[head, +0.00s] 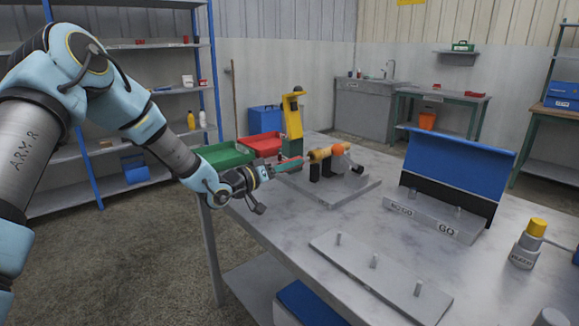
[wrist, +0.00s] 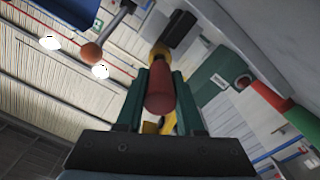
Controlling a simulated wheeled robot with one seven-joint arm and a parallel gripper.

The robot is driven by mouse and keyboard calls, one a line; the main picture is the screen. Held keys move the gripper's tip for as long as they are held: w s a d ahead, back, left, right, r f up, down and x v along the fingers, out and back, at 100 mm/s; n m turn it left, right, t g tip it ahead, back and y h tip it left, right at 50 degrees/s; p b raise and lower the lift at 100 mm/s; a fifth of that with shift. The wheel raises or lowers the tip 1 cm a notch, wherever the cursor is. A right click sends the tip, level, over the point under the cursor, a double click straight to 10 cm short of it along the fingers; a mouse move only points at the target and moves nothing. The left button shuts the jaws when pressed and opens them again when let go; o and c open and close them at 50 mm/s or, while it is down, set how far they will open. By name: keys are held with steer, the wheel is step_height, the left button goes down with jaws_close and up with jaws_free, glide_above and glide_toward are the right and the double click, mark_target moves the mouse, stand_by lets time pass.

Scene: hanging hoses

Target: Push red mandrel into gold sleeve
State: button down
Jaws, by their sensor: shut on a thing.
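My gripper (head: 298,162) has green fingers and is shut on the red mandrel, at the near end of the fixture on the bench. In the wrist view the red mandrel (wrist: 160,90) lies between the two fingers, its round end facing the camera. Its far end points at the gold sleeve (wrist: 159,52), which shows as a ring just beyond it. In the head view the gold sleeve (head: 318,155) sits in dark holders, in line with the fingers. I cannot tell whether the mandrel's tip is inside the sleeve. The fingers hide much of the mandrel in the head view.
A yellow upright press (head: 292,118) stands behind the fixture. A green bin (head: 224,155) and a red bin (head: 262,145) are behind my wrist. A pegged plate (head: 380,277) and a blue-backed gauge stand (head: 458,170) are to the right.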

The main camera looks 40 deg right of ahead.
steer(key=shift+s+d+b, duration=0.15)
steer(key=shift+d+b, duration=0.8)
steer(key=shift+d, duration=1.1)
stand_by(3.8)
steer(key=shift+d+r, duration=0.1)
steer(key=shift+d, duration=0.05)
steer(key=shift+c, duration=2.3)
jaws_free()
steer(key=a+b, duration=0.2)
steer(key=a, duration=0.8)
steer(key=shift+w+a, duration=0.3)
steer(key=shift+a, duration=0.1)
